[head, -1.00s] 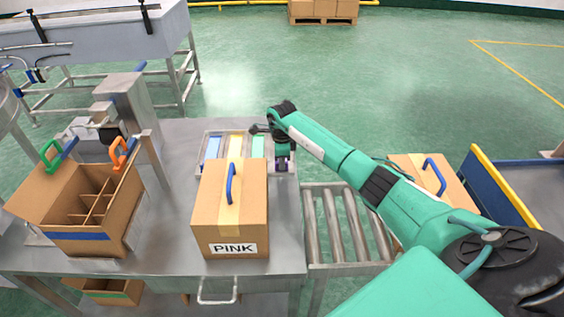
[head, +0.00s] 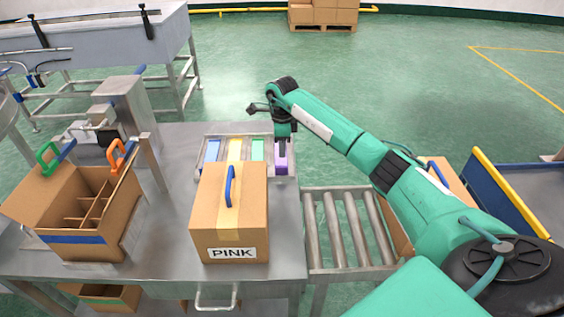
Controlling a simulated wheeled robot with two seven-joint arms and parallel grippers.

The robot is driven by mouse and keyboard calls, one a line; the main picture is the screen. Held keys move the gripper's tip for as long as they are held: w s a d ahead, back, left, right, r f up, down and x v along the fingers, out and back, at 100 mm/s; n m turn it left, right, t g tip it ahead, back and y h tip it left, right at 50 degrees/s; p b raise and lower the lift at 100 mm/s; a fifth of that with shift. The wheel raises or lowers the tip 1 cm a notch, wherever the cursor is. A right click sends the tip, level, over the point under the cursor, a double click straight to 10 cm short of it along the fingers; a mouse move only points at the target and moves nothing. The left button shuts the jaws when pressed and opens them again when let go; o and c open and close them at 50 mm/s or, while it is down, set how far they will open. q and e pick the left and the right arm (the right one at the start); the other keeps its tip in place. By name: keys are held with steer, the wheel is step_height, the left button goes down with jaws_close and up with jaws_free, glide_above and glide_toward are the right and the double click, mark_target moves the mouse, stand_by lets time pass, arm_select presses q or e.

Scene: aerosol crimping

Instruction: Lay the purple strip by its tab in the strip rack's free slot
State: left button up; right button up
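The purple strip (head: 281,159) is at the rightmost slot of the strip rack (head: 206,139) on the metal table. It looks lengthwise in line with the blue strip (head: 212,149), the yellow strip (head: 235,149) and the green strip (head: 257,149) to its left. My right gripper (head: 281,141) points down at the far end of the purple strip. Its fingers and the tab are too small to tell whether it grips the tab or is clear of it. My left gripper is not in view.
A closed carton marked PINK (head: 205,215) with a blue handle stands just in front of the rack and hides its near part. An open divided carton (head: 85,250) stands at the left. A roller conveyor (head: 345,230) runs to the right of the table.

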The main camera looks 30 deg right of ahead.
step_height(320, 180, up, 4)
steer(key=shift+f, duration=0.15)
stand_by(0.4)
